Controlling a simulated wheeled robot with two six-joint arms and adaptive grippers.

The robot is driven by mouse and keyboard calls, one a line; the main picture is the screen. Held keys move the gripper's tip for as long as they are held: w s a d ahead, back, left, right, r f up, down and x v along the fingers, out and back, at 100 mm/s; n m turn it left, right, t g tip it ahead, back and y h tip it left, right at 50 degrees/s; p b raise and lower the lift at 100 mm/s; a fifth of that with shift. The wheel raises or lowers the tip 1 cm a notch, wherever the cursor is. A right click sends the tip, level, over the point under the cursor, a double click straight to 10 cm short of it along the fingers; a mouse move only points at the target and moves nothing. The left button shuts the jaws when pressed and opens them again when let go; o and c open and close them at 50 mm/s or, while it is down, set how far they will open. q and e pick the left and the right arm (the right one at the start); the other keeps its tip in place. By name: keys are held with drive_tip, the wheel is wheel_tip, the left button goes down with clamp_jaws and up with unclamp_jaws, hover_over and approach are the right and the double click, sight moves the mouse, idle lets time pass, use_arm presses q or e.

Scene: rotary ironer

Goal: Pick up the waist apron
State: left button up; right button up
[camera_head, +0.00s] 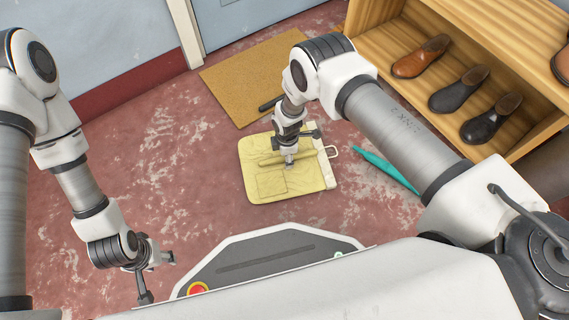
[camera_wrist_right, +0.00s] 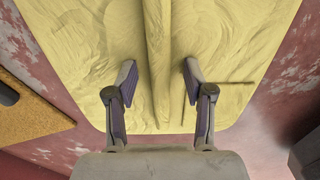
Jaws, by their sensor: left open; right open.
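The waist apron (camera_head: 256,188) is pale yellow, with a pocket outline and a white band on its right edge, and lies flat on the red floor. My right gripper (camera_head: 291,160) is over the middle of the apron, pointing down. In the right wrist view the open fingers (camera_wrist_right: 157,88) stand on either side of a raised fold of the apron (camera_wrist_right: 158,50), with nothing between them but this fold. Whether the fingertips touch the cloth is unclear. My left gripper (camera_head: 157,268) is open and empty at the lower left, away from the apron.
A brown mat (camera_head: 240,85) lies behind the apron, with a dark object (camera_head: 270,104) at its edge. A teal object (camera_head: 386,170) lies right of the apron. A wooden shoe rack (camera_head: 400,95) holds several shoes at the right. Worn floor at the left is clear.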

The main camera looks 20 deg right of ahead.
drive_tip(key=shift+r, duration=0.1)
clamp_jaws()
